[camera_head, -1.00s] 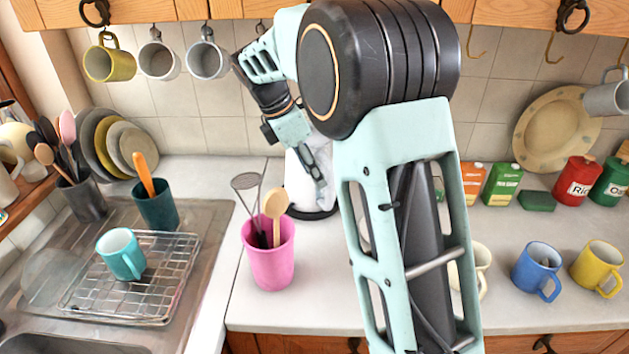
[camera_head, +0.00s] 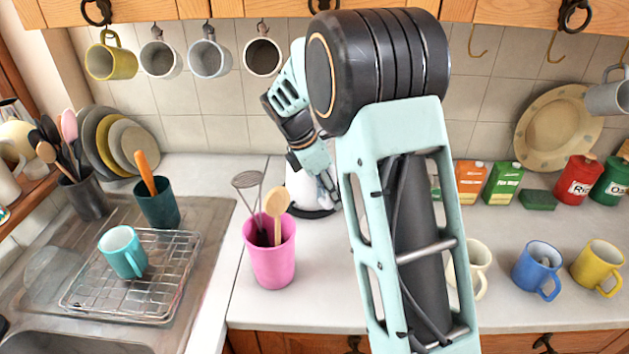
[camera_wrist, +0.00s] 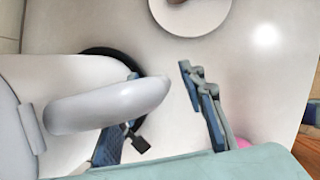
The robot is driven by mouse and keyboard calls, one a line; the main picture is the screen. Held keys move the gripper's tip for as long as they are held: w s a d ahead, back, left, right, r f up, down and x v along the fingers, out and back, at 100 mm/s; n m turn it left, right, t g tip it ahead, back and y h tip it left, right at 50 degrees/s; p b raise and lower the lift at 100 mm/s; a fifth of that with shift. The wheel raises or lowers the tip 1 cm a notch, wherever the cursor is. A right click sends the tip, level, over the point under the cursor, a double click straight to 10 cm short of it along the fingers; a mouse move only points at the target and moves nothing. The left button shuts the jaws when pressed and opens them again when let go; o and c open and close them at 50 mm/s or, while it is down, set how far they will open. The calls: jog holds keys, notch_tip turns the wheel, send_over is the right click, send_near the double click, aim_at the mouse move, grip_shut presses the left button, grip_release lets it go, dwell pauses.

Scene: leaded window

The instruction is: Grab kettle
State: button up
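The white kettle (camera_head: 298,188) stands on a dark round base on the counter, partly hidden behind my arm. In the wrist view its pale body (camera_wrist: 18,120) fills the left side and its rounded handle (camera_wrist: 110,106) reaches toward the middle. My gripper (camera_wrist: 160,72) is open, with its fingers apart. One finger passes behind the handle as seen from the wrist, and the other is to the right of the handle's end with a gap. In the head view my gripper (camera_head: 328,184) is at the kettle's right side. Contact with the handle cannot be told.
A pink utensil pot (camera_head: 272,258) stands in front of the kettle, with a spoon and masher rising from it. Several mugs hang above, including a brown-lined one (camera_head: 263,57). A cream mug (camera_head: 478,268) and a blue mug (camera_head: 537,270) stand to the right.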

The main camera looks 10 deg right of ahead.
grip_shut()
jog(key=shift+r, duration=0.1)
jog(key=shift+w+r, duration=0.15)
jog(key=shift+w, duration=0.15)
jog(key=shift+s+r, duration=0.1)
jog(key=shift+s, duration=0.05)
